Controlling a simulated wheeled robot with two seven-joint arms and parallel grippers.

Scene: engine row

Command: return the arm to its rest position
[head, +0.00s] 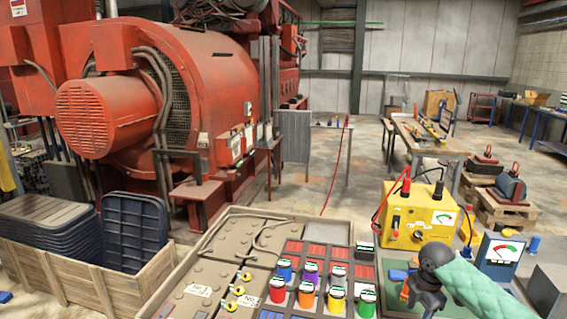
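My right arm, in a pale green quilted sleeve, comes in from the lower right corner of the head view. Its dark gripper (420,301) points down over a green board (367,271) with blue and orange pieces on it. The fingers are small and dark, and I cannot tell whether they are open or hold anything. The wrist and sleeve hide part of the board. My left gripper is not in view.
A yellow power box (410,219) with red and black leads stands behind my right gripper. A blue meter (500,252) stands to its right. Several coloured pots (306,294) stand left of the gripper. A wooden crate (87,276) holds dark bins at far left.

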